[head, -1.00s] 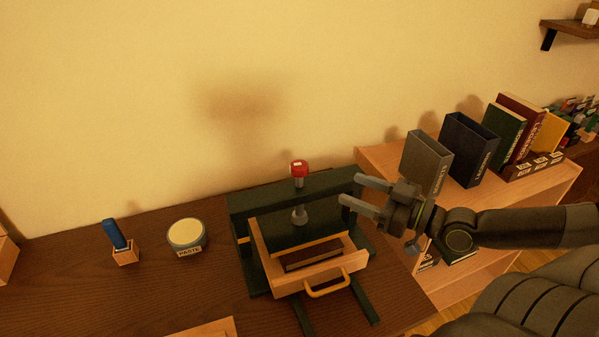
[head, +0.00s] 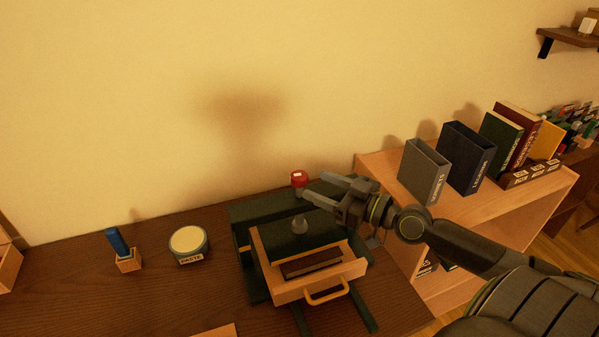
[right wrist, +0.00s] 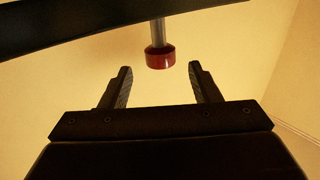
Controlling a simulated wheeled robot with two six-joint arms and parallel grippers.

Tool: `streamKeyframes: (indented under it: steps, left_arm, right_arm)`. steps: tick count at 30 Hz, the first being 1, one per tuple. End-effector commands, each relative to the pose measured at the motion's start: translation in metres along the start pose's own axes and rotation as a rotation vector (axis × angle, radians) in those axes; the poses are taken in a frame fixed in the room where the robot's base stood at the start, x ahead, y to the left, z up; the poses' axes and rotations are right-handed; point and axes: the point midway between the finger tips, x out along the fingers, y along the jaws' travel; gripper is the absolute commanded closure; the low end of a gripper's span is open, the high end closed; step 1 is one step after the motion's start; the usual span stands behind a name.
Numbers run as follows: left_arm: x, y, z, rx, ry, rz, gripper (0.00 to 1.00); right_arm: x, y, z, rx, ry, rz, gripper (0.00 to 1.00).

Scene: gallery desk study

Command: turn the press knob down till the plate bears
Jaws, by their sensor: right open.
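The dark green press (head: 270,208) stands on the desk. The screw's middle is hidden behind a finger in the head view. The pressing plate is not clearly seen. My left gripper is not in view.
A paste jar (head: 188,243) and a blue-handled tool in a wooden block (head: 128,260) stand left. A bookshelf (head: 455,235) is right.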

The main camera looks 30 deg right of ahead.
Motion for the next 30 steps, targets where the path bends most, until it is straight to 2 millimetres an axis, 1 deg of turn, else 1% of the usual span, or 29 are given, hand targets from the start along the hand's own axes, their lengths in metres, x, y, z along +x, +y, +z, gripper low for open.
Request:
streamKeyframes:
  steps: [1, 6, 15, 21, 28, 29, 30]
  left_arm:
    - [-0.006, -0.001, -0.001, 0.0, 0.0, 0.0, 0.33]
    - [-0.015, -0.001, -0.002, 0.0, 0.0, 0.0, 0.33]
    - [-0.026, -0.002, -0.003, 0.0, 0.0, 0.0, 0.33]
    - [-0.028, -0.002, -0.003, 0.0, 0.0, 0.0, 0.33]
    - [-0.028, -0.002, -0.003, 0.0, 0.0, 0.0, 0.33]
    - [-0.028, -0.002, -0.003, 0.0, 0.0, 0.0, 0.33]
    - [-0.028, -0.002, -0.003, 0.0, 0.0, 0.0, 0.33]
  right_arm:
    - [0.005, -0.001, -0.004, 0.006, 0.004, 0.0, 0.44]
    - [0.024, 0.0, -0.004, 0.004, 0.005, 0.001, 0.44]
    - [0.054, 0.0, -0.002, 0.003, 0.002, 0.001, 0.44]
    - [0.061, -0.001, 0.0, 0.001, -0.001, -0.001, 0.44]
    - [0.062, -0.001, 0.001, 0.001, -0.001, -0.001, 0.44]
    - [0.062, -0.001, 0.0, 0.001, -0.001, -0.001, 0.45]
    - [0.062, -0.001, 0.0, 0.001, -0.001, -0.001, 0.5]
